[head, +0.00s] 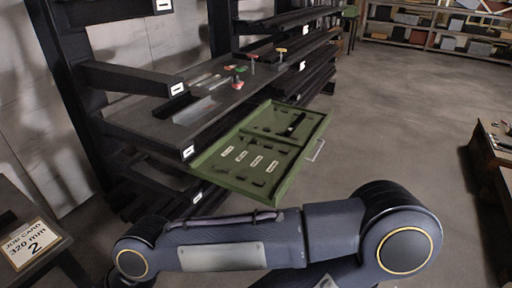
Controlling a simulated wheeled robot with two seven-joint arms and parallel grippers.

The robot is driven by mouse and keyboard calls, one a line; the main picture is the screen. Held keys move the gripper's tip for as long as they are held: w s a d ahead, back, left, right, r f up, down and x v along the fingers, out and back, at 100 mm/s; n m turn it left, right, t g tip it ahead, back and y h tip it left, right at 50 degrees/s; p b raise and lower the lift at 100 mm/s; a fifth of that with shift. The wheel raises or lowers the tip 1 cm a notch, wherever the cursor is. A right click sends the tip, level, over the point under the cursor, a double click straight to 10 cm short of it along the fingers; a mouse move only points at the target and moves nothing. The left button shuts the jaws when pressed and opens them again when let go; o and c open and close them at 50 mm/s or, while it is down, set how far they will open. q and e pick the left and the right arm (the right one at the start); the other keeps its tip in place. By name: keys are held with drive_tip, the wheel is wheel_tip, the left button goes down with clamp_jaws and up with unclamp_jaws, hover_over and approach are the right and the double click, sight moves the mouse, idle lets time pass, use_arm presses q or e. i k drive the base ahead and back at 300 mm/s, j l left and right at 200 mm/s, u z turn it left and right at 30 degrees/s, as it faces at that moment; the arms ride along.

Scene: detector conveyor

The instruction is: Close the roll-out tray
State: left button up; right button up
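The roll-out tray (283,187) is green and extends out from the dark rack, toward the right of the picture. Its floor holds several small dark parts and pale labels. A light metal handle (317,150) is on its outer right side. One of my arms crosses the bottom of the head view, in front of the tray's near end. I cannot tell from this view which arm it is. Neither gripper shows, so no contact with the tray or handle is visible.
The dark rack (135,121) stands at left, with several small coloured tools on its shelf. A job card (30,244) lies on a stand at lower left. A wooden bench (493,150) is at the right edge. The grey floor right of the tray is clear.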

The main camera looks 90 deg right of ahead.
sight(255, 160)
drive_tip(key=k+z, duration=0.1)
drive_tip(key=z, duration=3.25)
drive_tip(key=i+j, duration=0.2)
drive_tip(key=i, duration=0.3)
drive_tip(key=i+j, duration=0.2)
drive_tip(key=i, duration=0.3)
drive_tip(key=i+j, duration=0.2)
drive_tip(key=i, duration=0.35)
drive_tip(key=i+j, duration=0.2)
drive_tip(key=i, duration=0.3)
drive_tip(key=u, duration=0.05)
